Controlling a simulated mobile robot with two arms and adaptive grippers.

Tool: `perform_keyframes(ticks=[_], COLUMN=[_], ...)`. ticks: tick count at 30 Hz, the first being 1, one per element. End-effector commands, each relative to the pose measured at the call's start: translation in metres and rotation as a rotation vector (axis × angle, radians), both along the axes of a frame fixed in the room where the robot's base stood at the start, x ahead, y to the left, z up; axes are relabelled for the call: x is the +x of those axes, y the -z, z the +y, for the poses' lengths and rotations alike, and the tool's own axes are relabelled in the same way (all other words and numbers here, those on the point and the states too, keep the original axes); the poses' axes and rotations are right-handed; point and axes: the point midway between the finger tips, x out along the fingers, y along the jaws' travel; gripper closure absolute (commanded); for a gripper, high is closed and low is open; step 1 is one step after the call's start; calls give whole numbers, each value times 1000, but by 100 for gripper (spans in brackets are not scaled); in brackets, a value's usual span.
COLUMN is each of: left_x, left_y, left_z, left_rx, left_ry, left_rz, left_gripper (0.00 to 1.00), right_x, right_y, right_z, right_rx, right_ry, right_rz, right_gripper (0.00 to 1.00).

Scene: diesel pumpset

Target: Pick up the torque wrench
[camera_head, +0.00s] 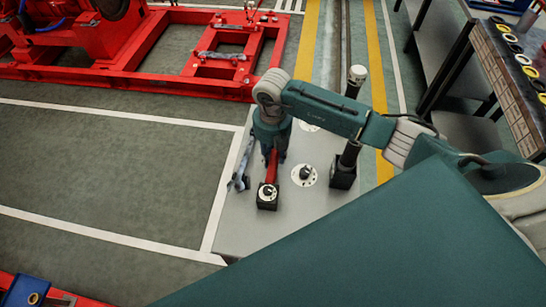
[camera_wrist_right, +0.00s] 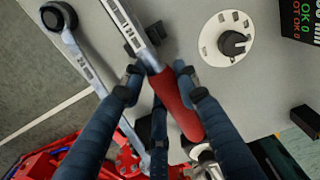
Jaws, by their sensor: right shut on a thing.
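The torque wrench has a red handle (camera_head: 271,168) and a silver shaft with dark markings. In the right wrist view the red handle (camera_wrist_right: 177,100) lies between the fingers, and the shaft runs to the top edge; its head is out of that view. My right gripper (camera_head: 272,154) is above the grey tabletop, its fingers pointing down. In the wrist view the right gripper (camera_wrist_right: 158,77) is shut on the wrench where handle and shaft meet. I cannot tell whether the wrench is clear of the table. My left gripper is not in view.
A silver spanner (camera_head: 243,163) lies left of the gripper. A dark post (camera_head: 352,125) stands right. A red frame (camera_head: 180,85) is beyond; open floor lies left.

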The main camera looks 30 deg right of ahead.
Motion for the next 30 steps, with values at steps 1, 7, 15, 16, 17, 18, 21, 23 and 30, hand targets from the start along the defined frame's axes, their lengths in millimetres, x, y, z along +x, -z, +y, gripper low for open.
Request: perform_keyframes(ticks=[1,7,15,16,17,18,21,23,30], left_x=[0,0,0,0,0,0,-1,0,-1], left_y=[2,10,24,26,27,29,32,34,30], left_z=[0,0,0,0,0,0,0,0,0], left_rx=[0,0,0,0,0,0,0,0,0], left_ry=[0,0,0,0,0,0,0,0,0], left_rz=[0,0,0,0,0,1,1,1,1], left_gripper=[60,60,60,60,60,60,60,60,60], right_x=[3,3,3,3,3,3,2,2,1], right_y=[-7,-41,-105,-112,-119,-128,-148,-159,-185], right_z=[0,0,0,0,0,0,0,0,0], right_rx=[3,1,0,1,2,0,1,0,0], right_ry=[-1,-1,-2,-1,0,-1,0,-1,-1], right_rz=[-8,-11,-11,-12,-11,-11,-10,-9,-6], right_gripper=[100,100,100,100,100,100,100,100,100])
